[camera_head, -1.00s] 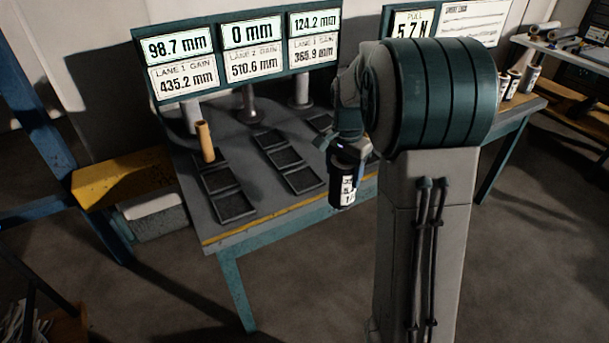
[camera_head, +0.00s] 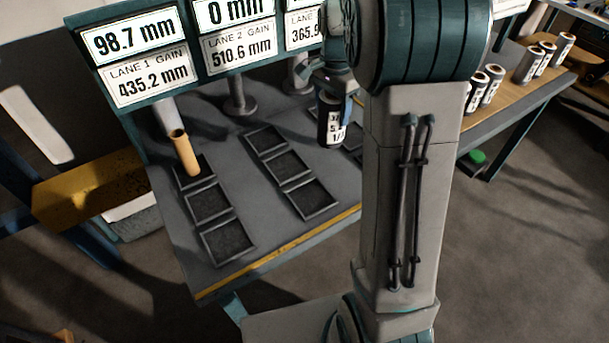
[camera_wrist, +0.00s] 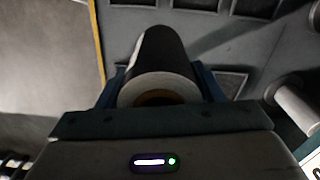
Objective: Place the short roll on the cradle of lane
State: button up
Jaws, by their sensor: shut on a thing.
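My gripper (camera_head: 333,84) is shut on a dark roll with a white printed label (camera_head: 332,122), held upright above the right side of the bench. In the wrist view the held roll (camera_wrist: 161,62) is between the blue fingers, its pale ring end facing the camera. Three lanes of square black trays lie on the bench: the left lane (camera_head: 229,240), the middle lane (camera_head: 312,200) and the right lane, which is partly hidden by my arm. I cannot tell which part is the cradle.
Display panels (camera_head: 150,70) stand behind the lanes, reading 98.7 mm, 0 mm and a partly hidden third. Grey posts (camera_head: 236,95) rise below them. Several labelled rolls (camera_head: 492,84) stand on the wooden bench at right. The middle lane's trays look empty.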

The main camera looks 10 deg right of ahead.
jog(key=shift+w, duration=0.3)
jog(key=shift+s+a+f, duration=0.15)
jog(key=shift+a+f, duration=0.05)
jog(key=shift+a, duration=0.05)
jog(key=s+a+f+p, duration=0.1)
jog(key=s+a+f, duration=0.5)
jog(key=s+f, duration=0.2)
jog(key=shift+s+a+f, duration=0.3)
jog(key=shift+s+f, duration=0.1)
jog(key=shift+f, duration=0.85)
jog(key=shift+f, duration=0.15)
jog(key=o, duration=1.2)
jog(key=shift+c, duration=0.2)
